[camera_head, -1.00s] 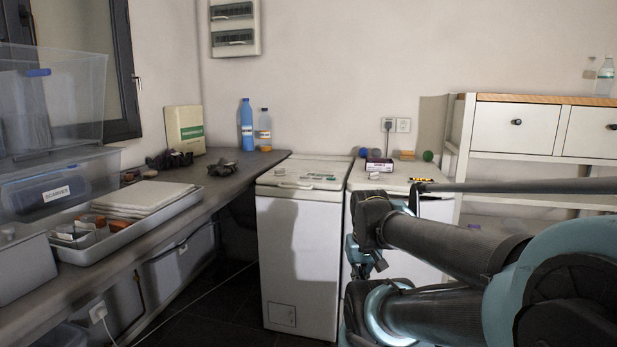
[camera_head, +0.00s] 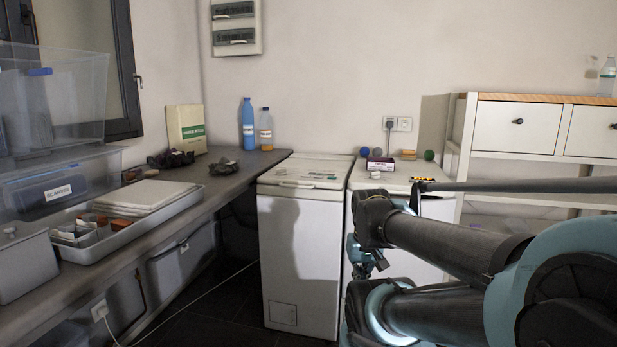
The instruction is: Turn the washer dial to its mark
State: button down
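Two white top-loading machines stand side by side at the back. The left washer (camera_head: 298,255) shows its full front, and its top panel (camera_head: 315,173) carries small controls and a green-white label too small to read. The right machine (camera_head: 432,209) is partly hidden behind my arm. I cannot make out a dial or its mark on either machine. My gripper (camera_head: 368,262) hangs in front of the right machine's front, below its top. Its fingers are small and dark, and I cannot tell whether they are open.
A long counter (camera_head: 225,185) with a grey tray (camera_head: 88,253) and bottles runs along the left. A white shelf unit (camera_head: 515,128) stands right. Dark floor is free before the left washer.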

aim_at(280, 172)
jog(key=k, duration=1.1)
jog(key=u, duration=0.8)
jog(key=i, duration=1.95)
jog(key=z, duration=0.8)
